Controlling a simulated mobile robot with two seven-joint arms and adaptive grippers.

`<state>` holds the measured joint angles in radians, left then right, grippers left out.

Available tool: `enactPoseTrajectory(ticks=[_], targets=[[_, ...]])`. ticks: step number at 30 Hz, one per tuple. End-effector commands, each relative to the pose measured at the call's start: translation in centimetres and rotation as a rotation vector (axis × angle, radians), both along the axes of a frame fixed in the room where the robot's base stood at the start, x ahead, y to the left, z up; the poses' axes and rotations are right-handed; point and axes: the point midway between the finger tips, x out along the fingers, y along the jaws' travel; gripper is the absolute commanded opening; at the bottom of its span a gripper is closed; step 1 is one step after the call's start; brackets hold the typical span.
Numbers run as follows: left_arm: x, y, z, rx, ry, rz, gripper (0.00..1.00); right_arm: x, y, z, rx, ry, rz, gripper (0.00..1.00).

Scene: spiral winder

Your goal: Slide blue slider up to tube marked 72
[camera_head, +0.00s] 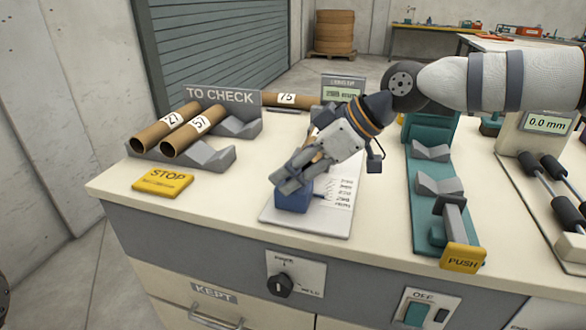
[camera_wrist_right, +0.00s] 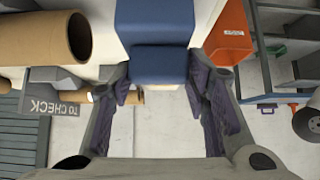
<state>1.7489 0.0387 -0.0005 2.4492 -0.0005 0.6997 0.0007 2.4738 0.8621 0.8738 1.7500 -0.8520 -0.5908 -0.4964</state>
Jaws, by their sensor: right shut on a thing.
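The blue slider (camera_head: 293,199) is a block at the front left of a pale board (camera_head: 338,214) with a printed scale. My right gripper (camera_head: 291,183) reaches down on it and is shut on it. In the right wrist view the blue slider (camera_wrist_right: 158,62) sits between the two fingers. A brown tube (camera_head: 270,98) behind the sign has a label that looks like 75. Two more tubes lie on the grey rack, with labels like 27 (camera_head: 164,122) and 57 (camera_head: 197,127). I cannot clearly read 72 on any tube. My left gripper is out of view.
The TO CHECK sign (camera_head: 220,97) stands behind the grey rack (camera_head: 208,157). A yellow STOP plate (camera_head: 162,182) is left of the board. A green fixture (camera_head: 427,206) with a yellow PUSH block (camera_head: 463,258) stands to the right. A knob (camera_head: 281,286) is on the front panel.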

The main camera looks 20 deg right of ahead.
Motion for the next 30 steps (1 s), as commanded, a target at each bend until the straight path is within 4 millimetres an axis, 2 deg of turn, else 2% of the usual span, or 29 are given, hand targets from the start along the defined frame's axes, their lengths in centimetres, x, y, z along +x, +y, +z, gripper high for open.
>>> enactPoseTrajectory(ticks=[1, 4, 13, 14, 15, 16, 30], targets=[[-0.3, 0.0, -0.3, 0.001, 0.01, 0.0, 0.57, 0.9, -0.6, -0.3, -0.002, -0.001, -0.006, 0.15], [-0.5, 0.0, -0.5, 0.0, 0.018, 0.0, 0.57, 1.8, -1.2, -0.2, -0.001, -0.003, -0.006, 0.15], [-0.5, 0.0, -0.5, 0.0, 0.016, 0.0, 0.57, 1.8, -1.3, -0.1, -0.001, -0.002, -0.001, 0.15], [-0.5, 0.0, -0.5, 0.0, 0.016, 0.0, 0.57, 1.8, -1.3, -0.1, -0.001, -0.002, -0.001, 0.5], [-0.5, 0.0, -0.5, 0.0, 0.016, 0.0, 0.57, 1.8, -1.3, -0.1, -0.002, -0.002, -0.001, 0.59], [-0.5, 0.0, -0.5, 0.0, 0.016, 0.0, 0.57, 1.8, -1.3, -0.1, -0.002, -0.002, -0.001, 0.62], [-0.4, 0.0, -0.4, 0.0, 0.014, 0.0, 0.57, 1.7, -1.2, 0.0, 0.0, -0.004, -0.002, 0.62]])
